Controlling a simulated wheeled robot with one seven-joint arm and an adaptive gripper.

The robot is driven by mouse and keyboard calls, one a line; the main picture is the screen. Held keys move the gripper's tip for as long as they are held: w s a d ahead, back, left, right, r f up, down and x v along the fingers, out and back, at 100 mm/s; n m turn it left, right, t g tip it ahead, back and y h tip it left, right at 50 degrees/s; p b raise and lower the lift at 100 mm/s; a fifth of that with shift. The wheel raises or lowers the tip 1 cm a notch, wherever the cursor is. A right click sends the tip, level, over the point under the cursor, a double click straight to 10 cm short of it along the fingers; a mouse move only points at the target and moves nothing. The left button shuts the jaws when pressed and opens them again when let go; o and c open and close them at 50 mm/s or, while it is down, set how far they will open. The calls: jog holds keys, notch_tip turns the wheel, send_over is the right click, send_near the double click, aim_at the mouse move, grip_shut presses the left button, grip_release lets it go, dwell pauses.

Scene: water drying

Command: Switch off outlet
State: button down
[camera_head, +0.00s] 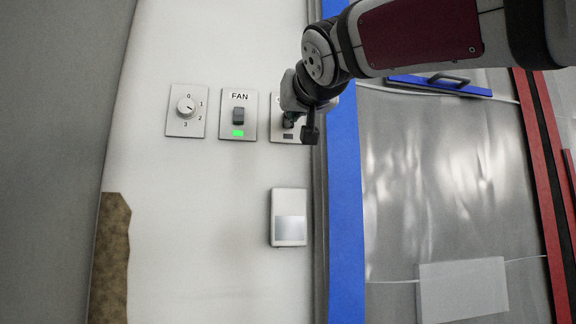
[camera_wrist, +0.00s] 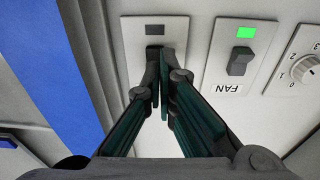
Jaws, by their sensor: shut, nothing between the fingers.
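The outlet switch plate (camera_head: 277,129) is the rightmost of three plates on the white wall, mostly covered by my gripper (camera_head: 292,119). Only the edge of its label shows. Its small indicator (camera_head: 288,136) is dark, and it also looks dark in the wrist view (camera_wrist: 154,30). In the wrist view my gripper's fingers (camera_wrist: 160,58) are shut, with their tips in front of the plate just beside that indicator.
The FAN switch (camera_head: 238,116) with a lit green indicator stands left of the outlet plate. A rotary dial (camera_head: 186,107) is farther left. A white box (camera_head: 289,217) hangs below. A blue strip (camera_head: 345,200) and plastic sheeting (camera_head: 430,180) lie to the right.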

jog(key=r+v, duration=0.1)
jog(key=v, duration=0.9)
jog(key=shift+f, duration=0.45)
jog(key=shift+d+f, duration=0.1)
jog(key=s+d+f+m+g+h, duration=0.1)
jog(key=s+d+f+g+h, duration=0.2)
jog(key=f, duration=0.7)
jog(key=s+d+f+g, duration=0.15)
jog(key=d+f, duration=0.35)
jog(key=f, duration=0.5)
jog(key=s+d+f+m+g+h, duration=0.15)
jog(key=d+f+g, duration=0.25)
jog(key=f, duration=0.5)
jog(key=s+d+f+g, duration=0.2)
jog(key=s+f+g, duration=0.3)
jog(key=s+f, duration=0.7)
jog(key=s+d+f+g, duration=0.35)
jog(key=s+f, duration=0.55)
jog(key=f, duration=0.5)
notch_tip(320, 180, up, 20)
jog(key=a+t+p, duration=0.1)
jog(key=t+p, duration=0.1)
jog(key=p, duration=1.6)
jog(key=shift+s+a+f+y, duration=0.25)
jog(key=shift+s+y, duration=0.1)
jog(key=shift+y, duration=0.1)
